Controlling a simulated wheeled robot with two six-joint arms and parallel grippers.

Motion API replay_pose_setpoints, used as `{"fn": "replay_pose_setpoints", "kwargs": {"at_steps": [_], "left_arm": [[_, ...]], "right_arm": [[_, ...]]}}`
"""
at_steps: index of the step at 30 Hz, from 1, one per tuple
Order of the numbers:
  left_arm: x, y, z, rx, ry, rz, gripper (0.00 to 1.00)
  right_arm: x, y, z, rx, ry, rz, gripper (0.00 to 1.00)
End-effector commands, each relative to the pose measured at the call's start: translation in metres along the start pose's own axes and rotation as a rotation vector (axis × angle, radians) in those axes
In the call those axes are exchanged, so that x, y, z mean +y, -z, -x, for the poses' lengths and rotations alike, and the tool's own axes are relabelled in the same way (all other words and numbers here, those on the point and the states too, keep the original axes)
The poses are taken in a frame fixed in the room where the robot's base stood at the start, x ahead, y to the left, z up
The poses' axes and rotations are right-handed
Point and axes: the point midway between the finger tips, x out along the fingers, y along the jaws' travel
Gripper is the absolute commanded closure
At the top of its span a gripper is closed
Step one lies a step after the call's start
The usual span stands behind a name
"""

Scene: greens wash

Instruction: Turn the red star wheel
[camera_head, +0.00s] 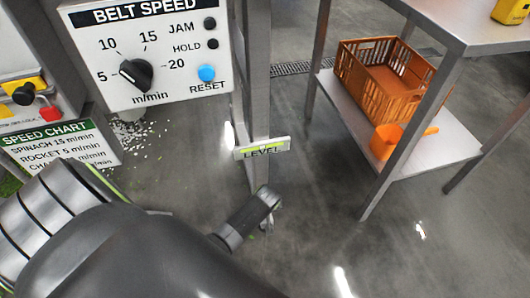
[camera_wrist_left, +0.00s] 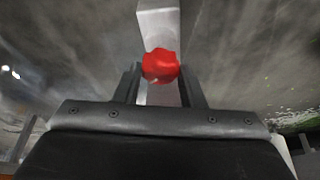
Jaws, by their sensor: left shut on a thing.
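The red star wheel (camera_wrist_left: 160,66) shows in the left wrist view, at the end of a pale metal post (camera_wrist_left: 158,22). My left gripper (camera_wrist_left: 160,78) has its two dark fingers on either side of the wheel, shut on it. In the head view my dark left arm comes in from the lower left and ends near the foot of the grey post with the level sign (camera_head: 262,148). The wheel is hidden there behind my arm. My right gripper is not in view.
A belt speed panel (camera_head: 98,77) with a black knob stands at the upper left, above a speed chart sign (camera_head: 50,143). A steel table at right holds an orange crate (camera_head: 372,92) and an orange scoop (camera_head: 385,141) on its lower shelf. Open floor lies between.

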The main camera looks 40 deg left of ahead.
Motion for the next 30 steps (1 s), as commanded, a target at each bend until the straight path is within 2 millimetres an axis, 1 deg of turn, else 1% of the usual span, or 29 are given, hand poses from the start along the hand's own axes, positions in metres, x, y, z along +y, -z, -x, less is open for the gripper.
{"fn": "replay_pose_setpoints", "kwargs": {"at_steps": [6,7,11,19,22,26,30], "left_arm": [[0.000,0.000,-0.001,0.000,0.001,0.001,0.86],[0.000,0.000,-0.001,0.000,0.001,0.001,0.60],[0.000,0.000,0.000,0.001,0.001,0.001,0.43],[0.000,0.000,0.000,0.001,0.001,0.002,0.42],[0.000,0.000,0.005,0.001,0.000,0.002,0.42],[0.000,0.001,0.021,0.001,0.000,0.002,0.42],[0.001,0.002,0.049,0.000,-0.001,0.003,0.42]], "right_arm": [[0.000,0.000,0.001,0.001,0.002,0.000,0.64],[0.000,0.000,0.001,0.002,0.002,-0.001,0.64],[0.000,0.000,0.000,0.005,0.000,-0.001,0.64],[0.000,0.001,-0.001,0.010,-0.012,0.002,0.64],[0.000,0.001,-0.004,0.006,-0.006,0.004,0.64],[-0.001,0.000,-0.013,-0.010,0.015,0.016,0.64],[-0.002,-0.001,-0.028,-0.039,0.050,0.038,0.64]]}}
